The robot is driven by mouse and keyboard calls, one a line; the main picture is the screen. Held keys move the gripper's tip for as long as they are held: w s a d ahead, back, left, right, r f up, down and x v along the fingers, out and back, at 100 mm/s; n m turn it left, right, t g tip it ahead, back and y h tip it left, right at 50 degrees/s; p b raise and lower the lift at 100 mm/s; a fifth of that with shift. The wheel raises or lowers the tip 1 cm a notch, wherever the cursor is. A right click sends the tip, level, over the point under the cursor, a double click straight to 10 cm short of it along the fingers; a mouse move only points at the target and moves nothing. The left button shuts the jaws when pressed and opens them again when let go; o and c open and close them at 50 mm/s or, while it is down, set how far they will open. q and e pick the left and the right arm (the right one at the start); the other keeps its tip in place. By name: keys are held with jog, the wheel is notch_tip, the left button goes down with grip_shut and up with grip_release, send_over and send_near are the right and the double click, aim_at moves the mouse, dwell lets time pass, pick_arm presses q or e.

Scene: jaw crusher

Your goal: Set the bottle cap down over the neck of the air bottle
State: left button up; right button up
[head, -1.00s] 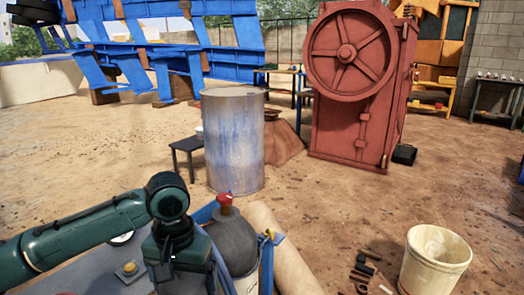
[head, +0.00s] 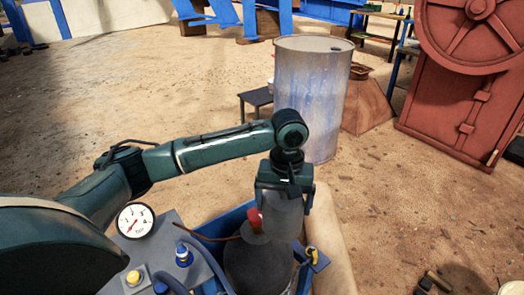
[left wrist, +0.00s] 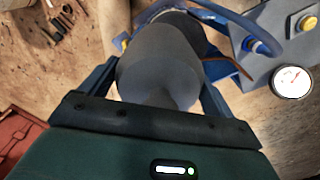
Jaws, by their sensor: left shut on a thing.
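The air bottle (head: 255,268) stands upright in a blue frame at the bottom of the head view, with a red valve (head: 254,217) at its neck. My left gripper (head: 283,204) points down and is shut on the grey bottle cap (head: 283,224). In the head view the cap appears just right of the red valve and overlaps the bottle's shoulder; I cannot tell its height above it. In the left wrist view the rounded cap (left wrist: 158,68) fills the space between the fingers and hides the neck. My right gripper is not in view.
A pressure gauge (head: 135,220), a blue knob (head: 183,255) and a yellow button (head: 133,278) sit left of the bottle. A yellow-handled fitting (head: 312,256) is close on its right. A metal drum (head: 312,95) stands behind. Open dirt lies to the right.

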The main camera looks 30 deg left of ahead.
pick_arm(q)
jog(key=w+a+r+n+p, duration=0.2)
jog(key=a+r+n+p, duration=0.1)
jog(key=p, duration=0.2)
jog(key=shift+w+n, duration=0.3)
jog(key=shift+w, duration=0.05)
jog(key=a+n+p, duration=0.1)
jog(key=a+p, duration=0.1)
jog(key=a+n+p, duration=0.2)
jog(key=p, duration=0.1)
jog(key=a+n+p, duration=0.1)
jog(key=n+p, duration=0.1)
jog(key=shift+a+f+p, duration=0.35)
jog(key=shift+a+f, duration=0.05)
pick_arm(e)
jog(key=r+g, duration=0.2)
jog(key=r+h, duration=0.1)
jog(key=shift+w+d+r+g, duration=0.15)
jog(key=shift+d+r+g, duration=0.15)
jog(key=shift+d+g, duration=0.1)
pick_arm(q)
jog(key=shift+f, duration=0.1)
